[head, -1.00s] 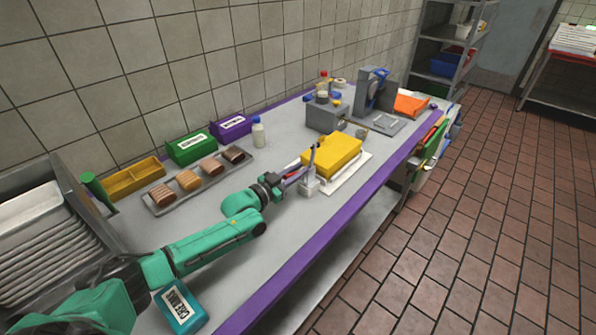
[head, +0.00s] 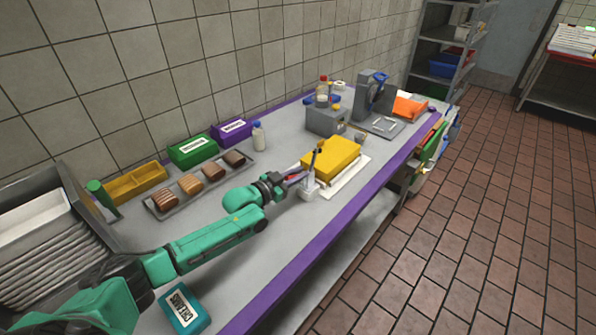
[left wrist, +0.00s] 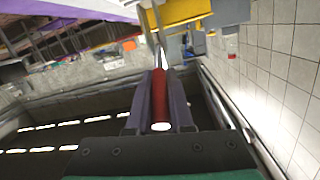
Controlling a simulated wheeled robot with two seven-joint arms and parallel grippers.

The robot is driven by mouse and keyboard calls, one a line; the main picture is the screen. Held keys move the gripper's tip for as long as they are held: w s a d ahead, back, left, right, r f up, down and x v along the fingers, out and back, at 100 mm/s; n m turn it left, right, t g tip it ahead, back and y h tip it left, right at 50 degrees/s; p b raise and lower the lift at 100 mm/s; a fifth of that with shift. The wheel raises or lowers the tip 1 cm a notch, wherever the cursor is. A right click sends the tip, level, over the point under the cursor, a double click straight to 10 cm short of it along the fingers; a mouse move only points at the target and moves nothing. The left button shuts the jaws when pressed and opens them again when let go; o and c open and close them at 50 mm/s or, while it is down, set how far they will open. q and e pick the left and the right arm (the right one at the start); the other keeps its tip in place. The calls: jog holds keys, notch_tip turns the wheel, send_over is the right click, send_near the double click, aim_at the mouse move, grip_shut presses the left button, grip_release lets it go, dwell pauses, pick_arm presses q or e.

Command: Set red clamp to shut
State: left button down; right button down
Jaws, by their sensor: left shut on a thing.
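My left gripper (head: 290,178) is at the middle of the table, just left of a small grey-white fixture (head: 310,189). In the left wrist view my left gripper (left wrist: 160,100) has its two dark fingers closed around a red bar (left wrist: 160,98), which looks like the handle of the red clamp. A little red of the clamp (head: 293,177) shows at the fingertips in the head view. Whether the clamp is open or shut is too small to tell. My right gripper is not in view.
A yellow block (head: 332,157) lies on a white board (head: 345,180) right beside the fixture. A tray (head: 150,207) of several brown items and a bottle (head: 258,136) stand toward the wall. A teal box (head: 183,310) lies at the near table edge.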

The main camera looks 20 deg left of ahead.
pick_arm(q)
jog(key=shift+w+d+r+g+y+p, duration=0.1)
jog(key=shift+w+r+g+y+p, duration=0.2)
jog(key=shift+g+p, duration=0.2)
jog(key=shift+w+d+r+g+y+p, duration=0.1)
jog(key=shift+r+g+y+p, duration=0.1)
jog(key=shift+r+g+p, duration=0.25)
jog(key=shift+w+d+r+g+y+p, duration=0.1)
jog(key=shift+w+g+y+p, duration=0.15)
jog(key=shift+g, duration=0.35)
jog(key=shift+w+d+g+y+p, duration=0.15)
jog(key=shift+g+y, duration=0.1)
jog(key=shift+g, duration=0.3)
jog(key=shift+w+g, duration=0.15)
jog(key=shift+g, duration=0.25)
jog(key=c, duration=0.8)
grip_release()
jog(key=shift+a, duration=0.1)
